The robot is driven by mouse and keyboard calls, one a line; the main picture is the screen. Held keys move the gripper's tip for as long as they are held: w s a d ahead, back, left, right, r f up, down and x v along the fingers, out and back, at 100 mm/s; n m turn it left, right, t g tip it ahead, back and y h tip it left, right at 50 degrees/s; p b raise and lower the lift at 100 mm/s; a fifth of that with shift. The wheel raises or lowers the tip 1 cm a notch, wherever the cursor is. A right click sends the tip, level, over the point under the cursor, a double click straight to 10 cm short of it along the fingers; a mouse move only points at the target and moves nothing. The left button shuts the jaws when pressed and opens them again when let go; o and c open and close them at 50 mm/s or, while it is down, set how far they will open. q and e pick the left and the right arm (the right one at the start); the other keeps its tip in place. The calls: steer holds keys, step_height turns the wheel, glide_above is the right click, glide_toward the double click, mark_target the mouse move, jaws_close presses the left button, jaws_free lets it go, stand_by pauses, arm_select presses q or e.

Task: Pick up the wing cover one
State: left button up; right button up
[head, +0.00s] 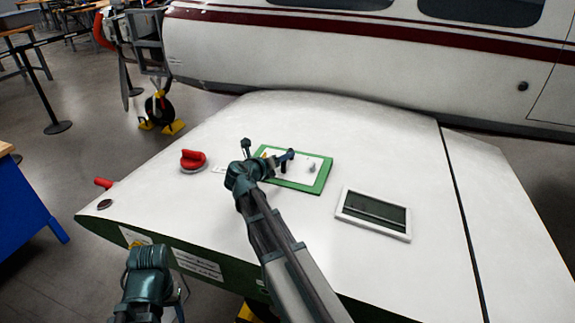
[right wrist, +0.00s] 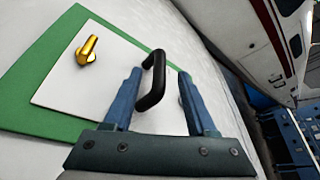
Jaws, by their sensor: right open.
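The wing cover, a white plate with a green border (head: 322,176), lies on the white wing in the head view. In the right wrist view its white face (right wrist: 75,85) carries a black arched handle (right wrist: 152,82) and a gold latch (right wrist: 88,48). My right gripper (head: 285,158) is over the cover. Its two blue fingers (right wrist: 163,100) are open, with the handle showing between them; I cannot tell whether they touch it. My left arm shows at the lower left of the head view, but its fingers are not clear.
A white-framed dark opening (head: 400,233) is to the right of the cover. A red knob (head: 192,160) stands on the wing to the left. The aircraft body (head: 340,60) rises behind the wing. A blue table (head: 25,205) is at the far left.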

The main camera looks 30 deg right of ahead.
steer(key=x, duration=0.3)
steer(key=shift+w+d+b, duration=0.3)
steer(key=shift+b, duration=0.1)
jaws_close()
stand_by(1.0)
